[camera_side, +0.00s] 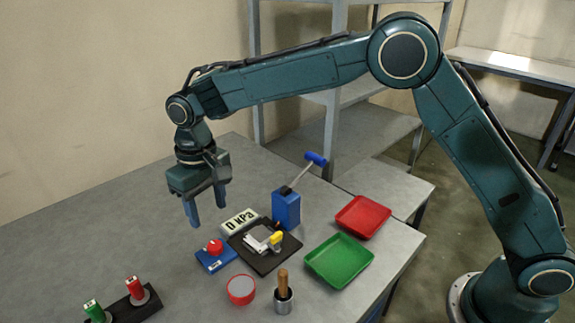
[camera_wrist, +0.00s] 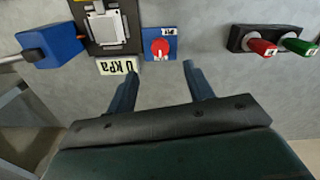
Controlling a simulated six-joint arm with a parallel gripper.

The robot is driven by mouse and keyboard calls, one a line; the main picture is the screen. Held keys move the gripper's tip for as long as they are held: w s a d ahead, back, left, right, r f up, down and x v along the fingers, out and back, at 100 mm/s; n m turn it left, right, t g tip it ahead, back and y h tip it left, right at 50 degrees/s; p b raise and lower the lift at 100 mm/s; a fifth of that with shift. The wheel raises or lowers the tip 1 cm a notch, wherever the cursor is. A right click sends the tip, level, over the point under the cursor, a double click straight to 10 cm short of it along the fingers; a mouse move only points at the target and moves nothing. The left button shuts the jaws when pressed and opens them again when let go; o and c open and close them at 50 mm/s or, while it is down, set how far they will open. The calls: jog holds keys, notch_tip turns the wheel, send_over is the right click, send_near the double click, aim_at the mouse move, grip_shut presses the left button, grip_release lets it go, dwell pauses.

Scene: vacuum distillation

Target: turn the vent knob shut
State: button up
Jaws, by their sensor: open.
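A red knob (camera_side: 215,246) sits on a small blue base on the table and looks like the vent knob. In the wrist view the red knob (camera_wrist: 160,47) shows a white mark on its top. My gripper (camera_side: 206,213) hangs fingers-down above the table, with its fingers apart and nothing between them. In the wrist view my gripper (camera_wrist: 162,72) has the knob just beyond its fingertips, apart from them. A white display (camera_side: 240,222) beside the knob reads 0 kPa.
A dark plate (camera_side: 262,264) with metal parts and a yellow piece stands near the knob. A blue box (camera_side: 286,208) with a lever, a green tray (camera_side: 339,260), a red tray (camera_side: 363,216), a red bowl (camera_side: 241,290) and a rack (camera_side: 128,306) stand around.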

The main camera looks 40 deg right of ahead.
jog(key=shift+r, duration=1.95)
jog(key=shift+d+r, duration=0.1)
jog(key=s+d+r+m+t, duration=0.1)
jog(key=s+d+r+t, duration=0.2)
jog(key=s+d+r, duration=1.15)
jog(key=s+d+f+t, duration=0.1)
jog(key=s+d+f, duration=0.1)
jog(key=s, duration=0.3)
jog(key=s+d+f, duration=0.2)
jog(key=s+d, duration=0.2)
jog(key=s, duration=0.2)
jog(key=s+d+f+m+t, duration=0.1)
jog(key=s+d+f, duration=0.1)
jog(key=s+d, duration=0.2)
jog(key=shift+s+t, duration=0.3)
jog(key=shift+s, duration=0.75)
